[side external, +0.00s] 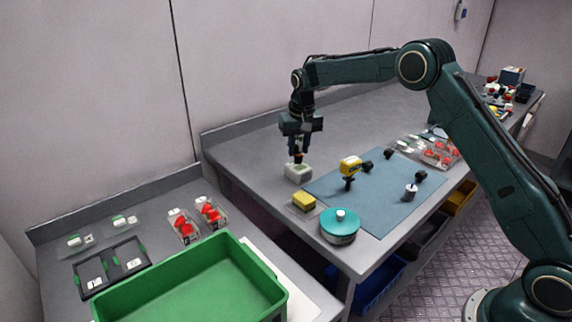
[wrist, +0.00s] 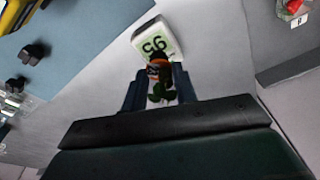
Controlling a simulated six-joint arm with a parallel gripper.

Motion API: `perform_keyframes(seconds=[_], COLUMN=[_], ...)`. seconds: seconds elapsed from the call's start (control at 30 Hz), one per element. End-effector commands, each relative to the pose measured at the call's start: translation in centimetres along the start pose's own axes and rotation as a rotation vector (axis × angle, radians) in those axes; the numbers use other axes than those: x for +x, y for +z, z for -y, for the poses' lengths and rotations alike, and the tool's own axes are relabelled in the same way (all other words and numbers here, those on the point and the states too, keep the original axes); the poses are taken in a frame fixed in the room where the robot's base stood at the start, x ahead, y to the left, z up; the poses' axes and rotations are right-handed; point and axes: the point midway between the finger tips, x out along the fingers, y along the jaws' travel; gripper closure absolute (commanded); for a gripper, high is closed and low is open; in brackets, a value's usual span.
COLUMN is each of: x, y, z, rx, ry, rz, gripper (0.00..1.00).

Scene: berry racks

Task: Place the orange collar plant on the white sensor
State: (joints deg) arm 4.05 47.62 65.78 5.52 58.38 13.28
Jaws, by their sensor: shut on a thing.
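My gripper (side external: 298,151) points down, shut on the orange collar plant. In the wrist view the plant's orange collar (wrist: 154,70) and dark green leaves (wrist: 161,93) show between the two fingers of my gripper (wrist: 159,82). A dark part of the plant lies over the edge of the white sensor (wrist: 153,33), which has a pale green display with dark digits. In the side view the white sensor (side external: 297,173) sits on the grey bench directly below the fingertips. I cannot tell whether the plant touches it.
A blue mat (side external: 385,207) with a yellow-headed tool (side external: 349,168) and several small black parts lies to the right. A yellow block (side external: 304,202) and a teal disc (side external: 340,229) stand in front. A green crate (side external: 190,290) is on the lower left bench.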

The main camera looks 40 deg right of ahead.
Motion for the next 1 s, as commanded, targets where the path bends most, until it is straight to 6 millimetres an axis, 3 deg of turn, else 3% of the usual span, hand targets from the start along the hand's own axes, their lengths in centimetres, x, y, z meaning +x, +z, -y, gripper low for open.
perform_keyframes(seconds=[0.1,0.53,0.57,0.67,1.0], x=[0.84,1.22,1.24,1.21,1.10], y=[0.13,0.19,0.20,0.19,0.16], z=[-0.02,-0.01,-0.01,-0.01,-0.01], rx=[0.000,0.000,0.000,0.001,0.001], ry=[0.000,0.000,0.000,0.000,0.000], rz=[0.000,0.000,0.000,0.000,-0.001], gripper=[0.93,0.93,0.70,0.50,0.50])
